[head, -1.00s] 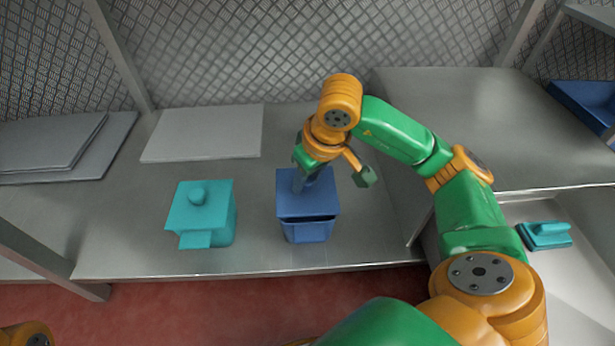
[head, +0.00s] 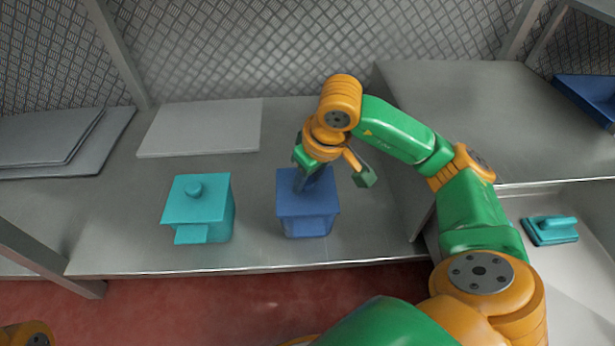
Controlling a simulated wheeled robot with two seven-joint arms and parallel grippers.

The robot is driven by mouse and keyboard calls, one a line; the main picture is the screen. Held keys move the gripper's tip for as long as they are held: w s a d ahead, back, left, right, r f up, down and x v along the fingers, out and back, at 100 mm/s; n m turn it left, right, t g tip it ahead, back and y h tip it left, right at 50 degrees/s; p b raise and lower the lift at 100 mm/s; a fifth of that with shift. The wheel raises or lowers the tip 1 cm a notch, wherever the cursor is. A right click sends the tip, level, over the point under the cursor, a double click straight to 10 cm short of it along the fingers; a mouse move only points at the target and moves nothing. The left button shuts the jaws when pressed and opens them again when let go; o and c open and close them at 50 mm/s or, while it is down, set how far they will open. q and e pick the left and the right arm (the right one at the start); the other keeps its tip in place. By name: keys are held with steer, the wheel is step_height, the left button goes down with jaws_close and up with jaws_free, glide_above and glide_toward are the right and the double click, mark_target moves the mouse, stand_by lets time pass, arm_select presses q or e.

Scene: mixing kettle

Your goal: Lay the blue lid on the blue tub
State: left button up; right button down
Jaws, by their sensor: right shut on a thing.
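The blue lid (head: 307,205) is over the blue tub (head: 308,228) on the metal shelf, near its front edge. The lid looks level and covers the tub's mouth, with no dark gap showing at the front. Whether it bears fully on the rim at the back is hidden. My right gripper (head: 302,182) reaches down from above and is shut on the lid at its top; the lid's grip is mostly hidden by the fingers. My left gripper is out of view.
A teal tub with a knobbed teal lid (head: 198,205) stands to the left on the shelf (head: 262,225). A pale flat board (head: 200,128) lies behind it. A teal handled item (head: 550,230) and a dark blue tray (head: 588,98) are at the right.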

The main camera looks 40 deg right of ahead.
mark_target(314, 196)
steer(key=shift+f, duration=0.2)
jaws_free()
steer(key=shift+p+v, duration=2.6)
steer(key=shift+v, duration=1)
